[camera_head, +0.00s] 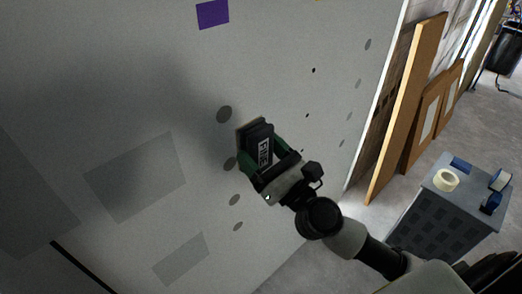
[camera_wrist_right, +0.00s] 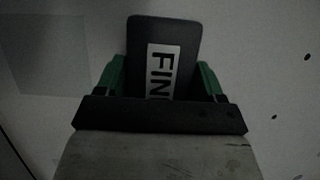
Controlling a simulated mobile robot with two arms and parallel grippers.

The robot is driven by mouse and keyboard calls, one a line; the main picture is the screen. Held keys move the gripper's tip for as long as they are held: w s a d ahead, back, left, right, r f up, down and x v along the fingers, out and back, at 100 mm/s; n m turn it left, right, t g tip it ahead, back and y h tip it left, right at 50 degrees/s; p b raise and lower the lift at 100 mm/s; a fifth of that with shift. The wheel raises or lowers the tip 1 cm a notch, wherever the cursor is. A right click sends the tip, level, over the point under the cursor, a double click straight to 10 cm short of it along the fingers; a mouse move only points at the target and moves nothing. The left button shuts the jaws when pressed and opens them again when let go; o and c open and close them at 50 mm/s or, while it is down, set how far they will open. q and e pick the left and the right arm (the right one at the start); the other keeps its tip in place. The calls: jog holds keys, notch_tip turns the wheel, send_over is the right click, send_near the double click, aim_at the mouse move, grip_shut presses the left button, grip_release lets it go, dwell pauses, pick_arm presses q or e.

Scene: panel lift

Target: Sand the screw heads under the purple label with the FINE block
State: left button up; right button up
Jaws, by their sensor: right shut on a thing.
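The purple label (camera_head: 212,14) is on the pale panel near the top of the head view. Below it, a rough column of grey round spots (camera_head: 224,114) runs down the panel. My right gripper (camera_head: 262,158) is shut on the black FINE block (camera_head: 258,135), which has a white "FINE" tag. The block is at the panel among these spots, below and right of the label. I cannot tell whether it touches the surface. The block (camera_wrist_right: 163,45) also shows between the green fingers in the right wrist view. My left gripper is not in view.
Small dark dots and more grey spots (camera_head: 368,44) lie on the panel's right part. Grey rectangular patches (camera_head: 135,177) lie at left. A grey cabinet (camera_head: 440,215) with a tape roll (camera_head: 446,180) and blue items stands right. Wooden boards (camera_head: 405,110) lean behind.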

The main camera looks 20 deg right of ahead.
jog(key=shift+w, duration=0.1)
jog(key=w, duration=0.2)
jog(key=w+a, duration=0.2)
jog(key=w, duration=0.1)
jog(key=shift+w, duration=0.35)
jog(key=o, duration=0.3)
jog(key=shift+w, duration=0.1)
jog(key=shift+c, duration=1.2)
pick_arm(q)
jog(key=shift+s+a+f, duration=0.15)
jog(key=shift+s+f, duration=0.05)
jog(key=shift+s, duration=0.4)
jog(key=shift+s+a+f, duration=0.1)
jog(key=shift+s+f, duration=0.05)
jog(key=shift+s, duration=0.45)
pick_arm(e)
jog(key=shift+c, duration=0.3)
